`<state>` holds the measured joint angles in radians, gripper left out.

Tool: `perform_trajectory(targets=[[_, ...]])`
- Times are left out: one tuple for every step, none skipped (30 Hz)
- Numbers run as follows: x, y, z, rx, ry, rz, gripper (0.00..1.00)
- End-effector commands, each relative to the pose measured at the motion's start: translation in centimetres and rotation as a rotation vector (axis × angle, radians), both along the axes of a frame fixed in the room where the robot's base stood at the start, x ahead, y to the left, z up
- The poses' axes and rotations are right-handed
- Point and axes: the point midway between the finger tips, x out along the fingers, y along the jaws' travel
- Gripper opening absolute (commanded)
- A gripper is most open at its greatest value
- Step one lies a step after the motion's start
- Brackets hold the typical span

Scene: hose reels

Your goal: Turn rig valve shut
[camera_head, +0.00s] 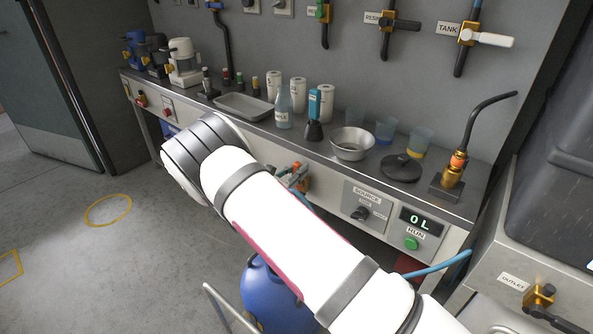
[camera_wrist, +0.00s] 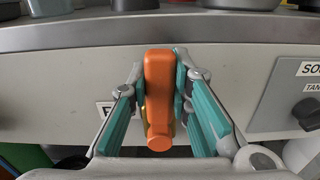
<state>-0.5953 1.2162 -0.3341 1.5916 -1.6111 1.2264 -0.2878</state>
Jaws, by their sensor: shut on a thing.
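An orange valve handle (camera_wrist: 159,95) sits in the middle of the wrist view, in front of the grey bench front, with its long side upright in the picture. My gripper (camera_wrist: 160,78) has its two teal-padded fingers closed on it, one on each side. A little of a brass-coloured body shows behind the handle. In the head view my gripper (camera_head: 294,175) is at the bench front, mostly hidden behind my white arm. A label left of the handle is largely covered by a finger, so I cannot read it.
A SOURCE selector panel (camera_head: 362,206) and a RUN button (camera_head: 411,242) with a display reading 0L are right of the handle. A metal bowl (camera_head: 352,143) and bottles stand on the bench above. A blue tank (camera_head: 272,297) is below. Open floor lies left.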

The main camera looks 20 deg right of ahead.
Motion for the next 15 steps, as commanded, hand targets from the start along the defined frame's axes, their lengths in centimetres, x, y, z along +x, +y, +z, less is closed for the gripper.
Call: perform_trajectory(targets=[[-0.2,0.0,0.0,0.009,-0.013,0.0,0.0],[-0.2,-0.1,0.0,0.017,-0.022,0.001,0.0],[-0.3,-0.2,0.0,0.03,-0.039,0.001,0.0],[-0.4,-0.2,-0.1,0.04,-0.053,0.001,0.0],[-0.6,-0.3,-0.1,0.05,-0.067,0.002,0.0],[-0.7,-0.4,-0.1,0.066,-0.089,0.002,0.0],[-0.9,-0.5,-0.1,0.078,-0.108,0.001,0.0],[-1.0,-0.6,-0.1,0.092,-0.127,0.001,0.0],[-1.2,-0.8,-0.2,0.112,-0.154,0.001,0.0],[-1.3,-0.9,-0.2,0.127,-0.176,0.001,0.0],[-1.5,-1.0,-0.3,0.144,-0.197,0.001,0.0],[-1.7,-1.1,-0.4,0.166,-0.227,0.001,0.0],[-1.9,-1.2,-0.5,0.182,-0.249,0.001,0.0],[-2.0,-1.3,-0.5,0.199,-0.272,0.001,0.0],[-2.2,-1.5,-0.6,0.22,-0.303,0.001,0.0]])
